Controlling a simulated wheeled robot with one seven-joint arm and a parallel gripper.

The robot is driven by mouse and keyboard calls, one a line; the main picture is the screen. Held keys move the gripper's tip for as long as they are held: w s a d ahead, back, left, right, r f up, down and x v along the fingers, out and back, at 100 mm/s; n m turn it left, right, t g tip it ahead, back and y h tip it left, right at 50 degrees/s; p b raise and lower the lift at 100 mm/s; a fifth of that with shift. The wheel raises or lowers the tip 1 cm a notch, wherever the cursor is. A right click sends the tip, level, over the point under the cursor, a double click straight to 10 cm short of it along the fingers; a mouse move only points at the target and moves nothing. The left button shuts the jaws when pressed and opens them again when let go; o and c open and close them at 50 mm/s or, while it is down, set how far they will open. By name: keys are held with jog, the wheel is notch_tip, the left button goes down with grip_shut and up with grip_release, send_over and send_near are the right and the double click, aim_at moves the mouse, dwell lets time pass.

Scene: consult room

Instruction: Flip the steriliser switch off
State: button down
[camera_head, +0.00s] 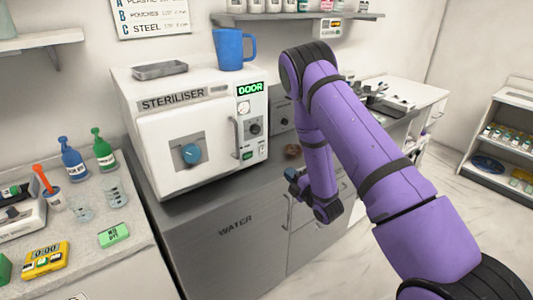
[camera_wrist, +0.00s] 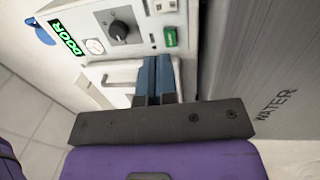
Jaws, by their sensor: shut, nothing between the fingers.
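The steriliser (camera_head: 165,103) is a white box on the grey counter, with a round window, a door handle and a right-hand control panel. Its green display (camera_head: 250,88) reads DOOR. A small green switch (camera_head: 248,155) sits low on the panel, below a dark knob (camera_head: 254,129). In the wrist view the green switch (camera_wrist: 170,37) lies just beyond my fingertips, slightly right, with the knob (camera_wrist: 122,30) to its left. My gripper (camera_wrist: 155,62) is shut and empty, its blue fingers pointing at the panel. In the head view my gripper (camera_head: 291,174) is right of the steriliser, partly hidden.
A blue mug (camera_head: 234,49) and a metal tray (camera_head: 160,70) stand on the steriliser. Blue (camera_head: 73,160) and green (camera_head: 103,150) bottles and a yellow timer (camera_head: 46,260) are on the left bench. The grey cabinet marked WATER (camera_head: 235,240) is below.

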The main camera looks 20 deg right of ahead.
aim_at(263, 147)
jog(key=x, duration=1.4)
jog(key=shift+w+a+r, duration=0.15)
jog(key=shift+w+r, duration=0.05)
jog(key=shift+w, duration=0.05)
jog(key=shift+w+r+g, duration=0.2)
jog(key=shift+r+g, duration=0.1)
jog(key=shift+r, duration=0.05)
jog(key=shift+s, duration=0.1)
